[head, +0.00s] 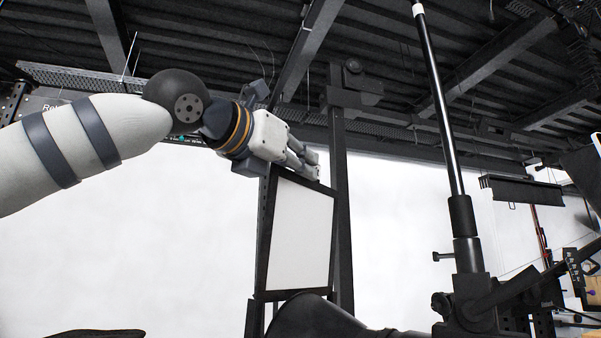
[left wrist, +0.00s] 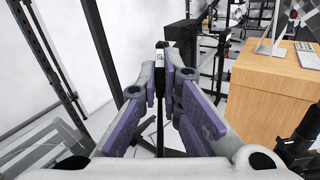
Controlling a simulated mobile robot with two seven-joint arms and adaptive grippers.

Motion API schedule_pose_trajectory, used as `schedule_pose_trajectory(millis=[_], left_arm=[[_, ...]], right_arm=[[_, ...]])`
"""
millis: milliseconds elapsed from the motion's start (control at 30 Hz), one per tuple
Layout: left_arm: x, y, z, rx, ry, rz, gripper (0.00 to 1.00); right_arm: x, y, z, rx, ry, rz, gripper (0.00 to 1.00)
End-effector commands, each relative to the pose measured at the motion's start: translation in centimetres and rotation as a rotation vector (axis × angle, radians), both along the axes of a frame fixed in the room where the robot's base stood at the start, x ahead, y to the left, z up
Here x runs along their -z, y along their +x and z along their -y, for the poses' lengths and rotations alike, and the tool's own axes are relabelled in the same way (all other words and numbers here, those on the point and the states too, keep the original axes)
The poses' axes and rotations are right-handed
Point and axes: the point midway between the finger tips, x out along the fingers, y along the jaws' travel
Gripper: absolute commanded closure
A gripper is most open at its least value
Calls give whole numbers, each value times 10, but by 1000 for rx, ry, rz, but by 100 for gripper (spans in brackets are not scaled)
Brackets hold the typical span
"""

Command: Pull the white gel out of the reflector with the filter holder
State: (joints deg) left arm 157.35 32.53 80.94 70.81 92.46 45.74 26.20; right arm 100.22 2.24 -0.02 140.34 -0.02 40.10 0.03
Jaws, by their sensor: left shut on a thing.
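The white gel (head: 301,235) is a pale rectangular sheet in a thin black frame, the filter holder (head: 265,240). It stands upright, slightly tilted, in the middle of the head view. My left gripper (head: 308,170) is at the top edge of the frame and shut on it. In the left wrist view, the frame shows edge-on as a thin dark strip (left wrist: 160,110) between the purple-padded fingers. A dark rounded shape (head: 315,316) below the frame may be the reflector. I cannot tell whether the frame's lower edge touches it. My right gripper is not in view.
A black stand post (head: 342,210) rises close behind the frame. A thick black pole (head: 450,130) with clamps stands to the right. A wooden desk (left wrist: 270,100) is at right in the left wrist view. A white backdrop (head: 130,250) fills the left.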

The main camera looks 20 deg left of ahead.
Motion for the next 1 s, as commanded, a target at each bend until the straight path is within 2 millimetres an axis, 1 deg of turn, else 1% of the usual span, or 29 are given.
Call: schedule_pose_trajectory(millis=[400, 600, 900, 967, 1000], left_arm=[[-23, -1, 2, -2, -1, 2, 100], [-30, -1, 3, 0, -1, 1, 100], [-31, -1, 3, 0, 0, 1, 100], [-27, 3, 1, -1, -1, 0, 100], [-21, 10, -3, -4, -1, -3, 100]], right_arm=[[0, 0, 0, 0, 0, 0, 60], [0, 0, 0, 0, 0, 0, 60], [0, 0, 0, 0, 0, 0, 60], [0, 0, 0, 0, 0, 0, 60], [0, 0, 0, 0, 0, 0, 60]])
